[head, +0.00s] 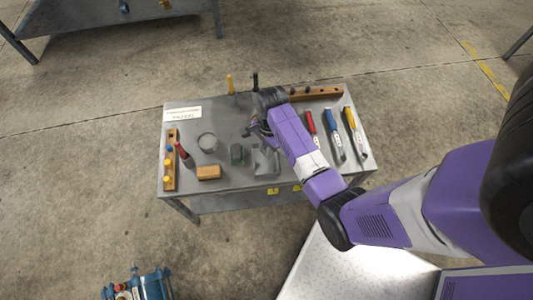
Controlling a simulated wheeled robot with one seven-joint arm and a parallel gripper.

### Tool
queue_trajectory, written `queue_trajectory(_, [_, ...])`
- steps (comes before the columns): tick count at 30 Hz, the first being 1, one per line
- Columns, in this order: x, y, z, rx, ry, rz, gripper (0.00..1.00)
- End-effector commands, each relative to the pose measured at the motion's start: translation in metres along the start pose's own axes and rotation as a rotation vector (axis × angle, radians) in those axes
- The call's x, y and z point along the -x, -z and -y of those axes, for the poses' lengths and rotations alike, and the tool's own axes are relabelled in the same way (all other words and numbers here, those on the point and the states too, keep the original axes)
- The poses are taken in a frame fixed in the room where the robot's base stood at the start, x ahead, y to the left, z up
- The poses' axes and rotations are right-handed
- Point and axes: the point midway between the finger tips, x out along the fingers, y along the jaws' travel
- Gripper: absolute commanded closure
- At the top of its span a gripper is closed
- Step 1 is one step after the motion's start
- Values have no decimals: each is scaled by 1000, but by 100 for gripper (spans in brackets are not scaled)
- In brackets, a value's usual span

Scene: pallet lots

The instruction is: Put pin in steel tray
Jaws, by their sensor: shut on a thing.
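My gripper (252,130) is over the middle of the grey workbench (228,182), pointing left. It is shut on a small dark thing, which I take to be the pin; the fingers hide most of it. A grey metal piece (265,161), which looks like the steel tray, lies just below the gripper in the picture. A round grey dish (207,142) sits to the left. I cannot tell for certain which of the two is the steel tray.
A wooden rack (171,160) with colored pegs is at the left edge. Red, blue (334,134) and yellow-handled tools lie right. Yellow (230,84) and black posts stand at the back.

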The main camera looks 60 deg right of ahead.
Motion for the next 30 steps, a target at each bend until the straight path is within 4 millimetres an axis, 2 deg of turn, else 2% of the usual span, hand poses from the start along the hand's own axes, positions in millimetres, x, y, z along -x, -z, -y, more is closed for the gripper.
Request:
queue_trajectory(3, [-20,1,-1,0,-3,1,100])
queue_trajectory(6, [-28,2,0,0,-2,0,100])
queue_trajectory(18, [-32,2,0,0,0,0,100])
queue_trajectory(19, [-32,2,0,0,0,0,77])
queue_trajectory(22, [-32,2,0,1,0,0,59])
queue_trajectory(30, [-32,2,0,0,-1,0,59])
